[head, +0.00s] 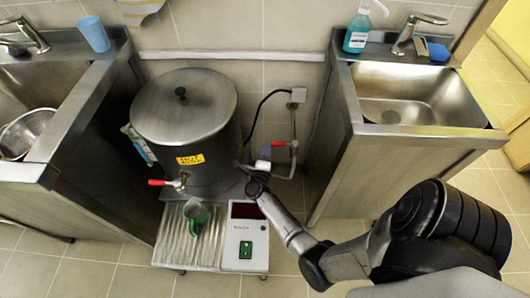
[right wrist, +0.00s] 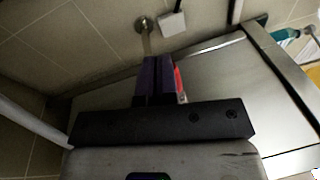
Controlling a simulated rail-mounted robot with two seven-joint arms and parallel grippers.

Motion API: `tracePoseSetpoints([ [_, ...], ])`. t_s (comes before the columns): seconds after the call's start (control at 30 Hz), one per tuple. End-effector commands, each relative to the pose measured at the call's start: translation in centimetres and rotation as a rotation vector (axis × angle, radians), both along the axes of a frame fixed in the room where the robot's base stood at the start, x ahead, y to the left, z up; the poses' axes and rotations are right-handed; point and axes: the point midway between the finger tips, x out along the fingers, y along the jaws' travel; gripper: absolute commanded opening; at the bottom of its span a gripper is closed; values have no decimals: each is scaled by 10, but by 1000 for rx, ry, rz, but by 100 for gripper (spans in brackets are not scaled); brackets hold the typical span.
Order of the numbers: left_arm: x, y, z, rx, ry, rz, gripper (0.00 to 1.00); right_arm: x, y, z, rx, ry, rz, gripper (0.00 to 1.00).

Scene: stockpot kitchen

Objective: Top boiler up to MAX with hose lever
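The boiler (head: 186,125) is a large steel pot with its lid on and a yellow label. A red-handled tap (head: 158,183) sticks out at its front. The hose lever (head: 279,143) is a short red handle on a pipe from the wall, right of the boiler. My right gripper (head: 264,153) is at the boiler's right side, just left of the lever. In the right wrist view its purple fingers (right wrist: 155,80) are together, with the red lever (right wrist: 180,84) beside them on the right. I cannot tell whether they touch it. No MAX mark is readable. My left gripper is out of view.
A green jug (head: 195,214) stands on the ribbed drip tray (head: 172,245) below the tap. A control box (head: 245,236) with a dark display sits beside it.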

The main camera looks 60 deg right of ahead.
Motion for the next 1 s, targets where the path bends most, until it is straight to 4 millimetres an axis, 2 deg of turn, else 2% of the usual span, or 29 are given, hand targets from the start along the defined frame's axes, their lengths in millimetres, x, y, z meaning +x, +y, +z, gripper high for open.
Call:
tracePoseSetpoints([
  [0.5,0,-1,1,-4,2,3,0,0,2,1,0,0,2,0],
  [1.0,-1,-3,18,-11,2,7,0,-24,61,-9,2,2,1,0],
])
